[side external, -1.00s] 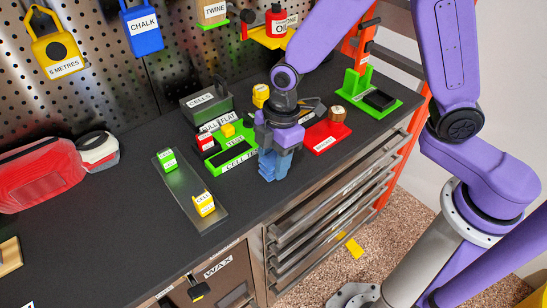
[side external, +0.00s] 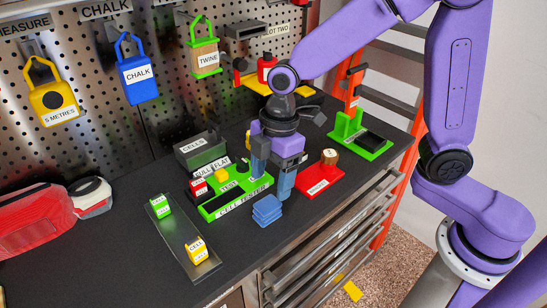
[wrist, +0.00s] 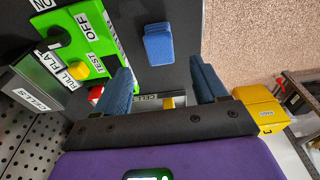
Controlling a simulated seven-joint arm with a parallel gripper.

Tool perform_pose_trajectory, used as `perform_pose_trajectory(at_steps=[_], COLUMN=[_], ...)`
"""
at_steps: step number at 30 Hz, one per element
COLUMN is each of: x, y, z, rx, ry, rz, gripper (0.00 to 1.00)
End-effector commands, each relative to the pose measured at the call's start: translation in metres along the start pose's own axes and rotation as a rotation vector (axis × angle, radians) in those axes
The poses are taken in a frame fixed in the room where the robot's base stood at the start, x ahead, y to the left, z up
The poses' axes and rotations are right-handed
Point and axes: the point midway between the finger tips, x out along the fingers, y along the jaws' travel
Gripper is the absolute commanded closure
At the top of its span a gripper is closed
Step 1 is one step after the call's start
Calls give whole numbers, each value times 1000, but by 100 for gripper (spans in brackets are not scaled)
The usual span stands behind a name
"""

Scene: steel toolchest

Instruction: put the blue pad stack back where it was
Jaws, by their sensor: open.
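The blue pad stack (side external: 267,210) lies on the dark bench top near its front edge, just in front of the right end of the green cell tester (side external: 236,190). In the wrist view the stack (wrist: 158,44) shows whole, beyond the fingertips. My gripper (side external: 271,187) is open, its two blue-grey fingers apart, above and behind the stack. The wrist view shows nothing between the fingers (wrist: 163,72), and the stack appears clear of them.
A red block with a brown knob (side external: 320,180) stands right of my gripper. A metal tray (side external: 178,243) with a green and a yellow cell lies left. A grey CELLS box (side external: 202,152) stands behind the tester. The bench between tray and stack is clear.

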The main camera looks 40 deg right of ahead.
Motion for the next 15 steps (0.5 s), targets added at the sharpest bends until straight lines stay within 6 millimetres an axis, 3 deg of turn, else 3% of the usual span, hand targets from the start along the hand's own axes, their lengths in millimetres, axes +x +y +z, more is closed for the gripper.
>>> perform_pose_trajectory(at_steps=[6,15], x=[-33,-44], y=[0,0], z=[0,0], rx=[-1,0], ry=[1,-1], rz=[2,0], gripper=[28,28])
